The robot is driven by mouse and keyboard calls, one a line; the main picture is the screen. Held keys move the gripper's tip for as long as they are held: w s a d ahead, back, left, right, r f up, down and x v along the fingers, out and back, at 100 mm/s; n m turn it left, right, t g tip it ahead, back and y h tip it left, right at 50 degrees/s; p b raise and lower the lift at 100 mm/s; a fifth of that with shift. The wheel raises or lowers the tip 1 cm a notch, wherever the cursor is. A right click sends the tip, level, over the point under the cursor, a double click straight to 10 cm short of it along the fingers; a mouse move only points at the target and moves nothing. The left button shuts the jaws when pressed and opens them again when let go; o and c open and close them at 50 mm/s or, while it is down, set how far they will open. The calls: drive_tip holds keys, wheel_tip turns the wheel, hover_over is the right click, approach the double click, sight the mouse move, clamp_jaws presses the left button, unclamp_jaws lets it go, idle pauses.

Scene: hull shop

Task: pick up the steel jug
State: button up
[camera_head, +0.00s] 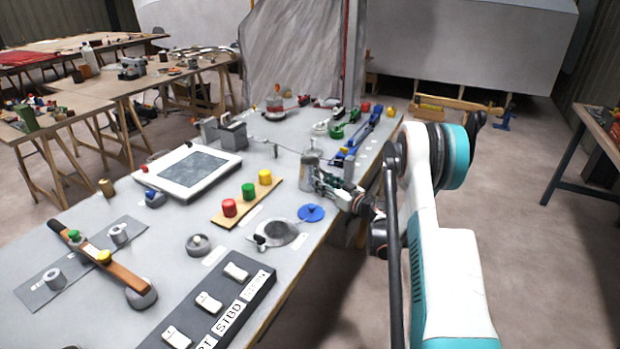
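The steel jug (309,162) is a grey metal vessel standing on the grey workbench (330,232), right of the middle of its top. My arm reaches in from the right, and my gripper (318,181) is low at the jug's near right side. The fingers overlap the jug's lower part in this view and hide some of it. They are small and dark here, so I cannot tell whether they touch the jug or have closed on it.
A blue disc (311,213) lies just in front of my gripper. A wooden strip with red, green and yellow knobs (249,191) lies to the left. A blue bar tool (356,138) and green clamps (345,122) lie behind the jug. The floor to the right is open.

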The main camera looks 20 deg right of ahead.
clamp_jaws()
drive_tip(key=shift+r, duration=0.1)
